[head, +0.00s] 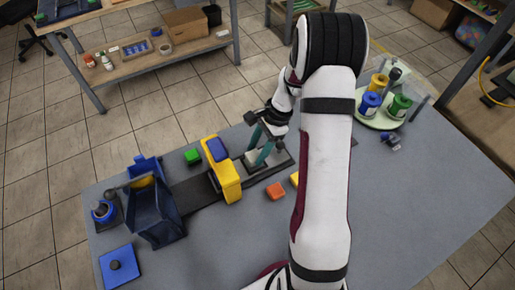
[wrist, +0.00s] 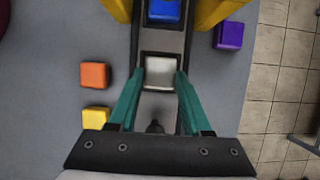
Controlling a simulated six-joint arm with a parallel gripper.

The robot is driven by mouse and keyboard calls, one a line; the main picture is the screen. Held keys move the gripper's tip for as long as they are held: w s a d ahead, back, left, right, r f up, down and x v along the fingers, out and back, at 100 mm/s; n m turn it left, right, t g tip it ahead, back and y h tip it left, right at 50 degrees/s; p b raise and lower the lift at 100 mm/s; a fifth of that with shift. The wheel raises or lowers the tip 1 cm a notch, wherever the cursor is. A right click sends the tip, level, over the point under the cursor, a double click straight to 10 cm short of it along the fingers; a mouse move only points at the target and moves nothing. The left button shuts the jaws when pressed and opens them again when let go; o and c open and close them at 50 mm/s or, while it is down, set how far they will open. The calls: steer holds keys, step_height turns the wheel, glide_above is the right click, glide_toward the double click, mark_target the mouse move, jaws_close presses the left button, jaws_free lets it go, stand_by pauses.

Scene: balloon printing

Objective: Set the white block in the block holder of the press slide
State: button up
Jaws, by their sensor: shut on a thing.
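The white block (wrist: 159,73) sits between the teal fingers of my gripper (wrist: 158,77) in the wrist view, and the fingers press on its sides. Around the block is a dark square frame, the block holder (wrist: 145,57), on the press slide (wrist: 148,105). I cannot tell whether the block rests fully down in the holder. In the head view my gripper (head: 260,155) points down over the slide (head: 277,164), right of the yellow press frame (head: 228,182), with the white block (head: 252,157) at its fingertips.
A blue block (wrist: 165,10) shows between the yellow press posts. Orange (wrist: 94,75) and yellow (wrist: 95,118) blocks lie left of the slide, a purple block (wrist: 228,35) right. The head view shows a green block (head: 192,156), a dark blue bin (head: 158,215) and a spool carousel (head: 380,121).

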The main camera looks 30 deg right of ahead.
steer(key=shift+f, duration=0.95)
stand_by(0.9)
steer(key=o, duration=1.2)
steer(key=v, duration=1.6)
steer(key=s+a+r+n+h, duration=0.1)
steer(key=s+a+r+n, duration=0.2)
steer(key=s+a, duration=0.3)
steer(key=s+a+r+n+h, duration=0.1)
steer(key=s+a+r+n, duration=0.25)
steer(key=a, duration=0.55)
steer(key=s+a+f+n, duration=0.1)
steer(key=s+a+n, duration=0.1)
steer(key=s, duration=0.4)
steer(key=s+a+f+n, duration=0.1)
steer(key=s+a+n, duration=0.2)
steer(key=s, duration=0.3)
steer(key=shift+s+a+f+n+h, duration=0.2)
steer(key=shift+s+f+n+h, duration=0.15)
steer(key=shift+n, duration=0.2)
